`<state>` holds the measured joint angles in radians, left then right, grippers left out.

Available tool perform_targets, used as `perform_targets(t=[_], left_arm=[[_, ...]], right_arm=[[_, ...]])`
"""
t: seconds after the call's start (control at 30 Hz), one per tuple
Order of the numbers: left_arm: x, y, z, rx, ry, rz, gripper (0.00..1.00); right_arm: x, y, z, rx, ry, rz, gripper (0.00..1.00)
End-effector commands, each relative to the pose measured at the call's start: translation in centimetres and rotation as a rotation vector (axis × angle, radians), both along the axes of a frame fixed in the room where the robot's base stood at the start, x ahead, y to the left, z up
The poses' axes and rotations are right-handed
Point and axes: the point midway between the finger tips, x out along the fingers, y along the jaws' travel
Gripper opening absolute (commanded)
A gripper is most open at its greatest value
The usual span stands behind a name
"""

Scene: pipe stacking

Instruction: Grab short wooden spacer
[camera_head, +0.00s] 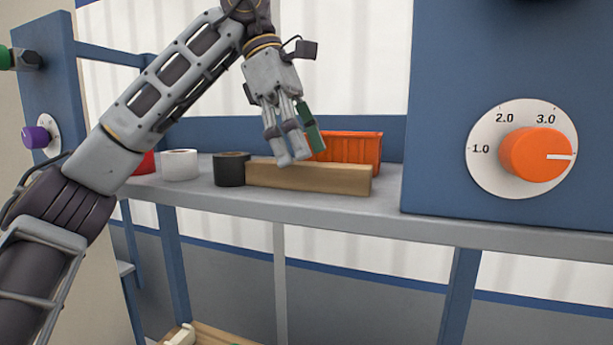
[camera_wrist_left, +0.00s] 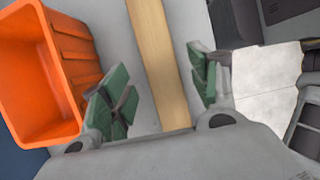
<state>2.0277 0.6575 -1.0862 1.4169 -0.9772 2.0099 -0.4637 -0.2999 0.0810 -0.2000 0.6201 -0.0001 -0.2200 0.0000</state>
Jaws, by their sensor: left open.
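The wooden spacer (camera_head: 320,179) is a tan block lying lengthwise on the grey shelf, in front of the orange bin. My left gripper (camera_head: 296,150) points down from above and is just over the block's middle. In the left wrist view the wooden spacer (camera_wrist_left: 160,62) runs between the two green-padded fingers of my left gripper (camera_wrist_left: 160,90). The fingers are apart, with a gap on both sides of the wood. In the head view one finger hides part of the block's top edge. My right gripper is not in view.
An orange bin (camera_head: 352,151) stands close behind the block; it also shows in the left wrist view (camera_wrist_left: 88,60). A black tape roll (camera_head: 231,170) is at the block's left end. A white roll (camera_head: 180,165) and something red (camera_head: 145,164) stand farther left. A blue panel with an orange knob (camera_head: 535,155) rises at right.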

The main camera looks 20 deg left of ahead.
Motion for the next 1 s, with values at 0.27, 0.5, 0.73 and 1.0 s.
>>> perform_targets(t=[0.27,0.5,0.73,1.0], left_arm=[[-0.2,-0.6,-1.9,0.002,0.001,0.000,0.61],[-0.2,-1.2,-3.0,0.000,0.000,0.000,0.61],[-0.2,-1.2,-3.1,0.000,0.000,0.000,0.61],[-0.2,-1.2,-3.1,-0.001,0.000,0.000,0.58]], right_arm=[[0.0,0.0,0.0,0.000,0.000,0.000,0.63],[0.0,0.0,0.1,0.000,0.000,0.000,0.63],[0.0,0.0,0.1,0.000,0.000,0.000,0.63],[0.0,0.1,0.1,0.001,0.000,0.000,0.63]])
